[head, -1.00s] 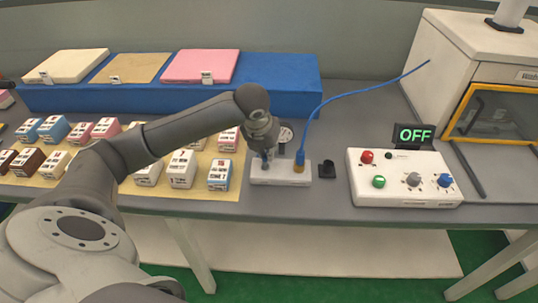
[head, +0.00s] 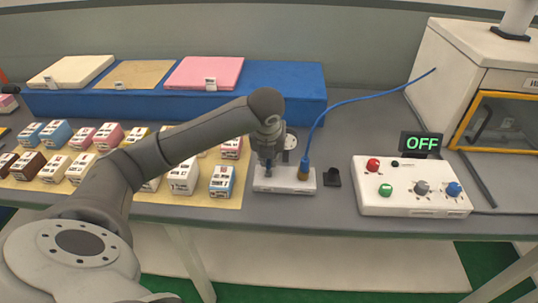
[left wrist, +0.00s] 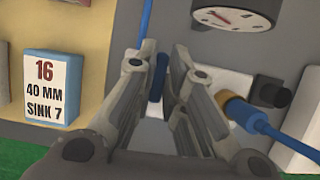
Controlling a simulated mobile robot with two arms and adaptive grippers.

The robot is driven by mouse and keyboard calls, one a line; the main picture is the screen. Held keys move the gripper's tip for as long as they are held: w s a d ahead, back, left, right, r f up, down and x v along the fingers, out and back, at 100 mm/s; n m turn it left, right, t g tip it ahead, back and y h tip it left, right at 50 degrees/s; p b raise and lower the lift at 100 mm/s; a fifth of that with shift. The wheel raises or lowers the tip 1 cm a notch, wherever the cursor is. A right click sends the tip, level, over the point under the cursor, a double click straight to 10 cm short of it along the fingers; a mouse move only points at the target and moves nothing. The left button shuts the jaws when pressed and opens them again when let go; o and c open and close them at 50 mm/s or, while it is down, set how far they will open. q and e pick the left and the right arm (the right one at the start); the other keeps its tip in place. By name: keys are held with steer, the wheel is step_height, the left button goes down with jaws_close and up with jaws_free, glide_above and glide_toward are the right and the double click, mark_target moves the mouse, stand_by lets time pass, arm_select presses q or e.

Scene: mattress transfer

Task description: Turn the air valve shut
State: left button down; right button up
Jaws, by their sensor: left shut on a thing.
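The air valve block (head: 290,182) is a small white unit on the grey bench, with a blue hose on a brass fitting at its right end. My left gripper (head: 268,168) points down at the block's left part. In the left wrist view my left gripper (left wrist: 166,78) has its fingers around the valve's blue handle (left wrist: 157,80) and is shut on it. The fingers hide part of the handle and block. A round gauge (left wrist: 235,14) stands just behind. My right gripper is not in view.
A control box (head: 410,200) with coloured knobs stands right, under a display (head: 422,143) reading OFF. A small black piece (head: 332,178) sits beside the block. Several labelled cartons (head: 222,182) stand left. The blue hose (head: 350,102) arcs to a white cabinet (head: 450,80).

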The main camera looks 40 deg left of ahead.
arm_select(q)
steer(key=shift+r, duration=0.1)
steer(key=c, duration=1.5)
jaws_free()
steer(key=v, duration=1.2)
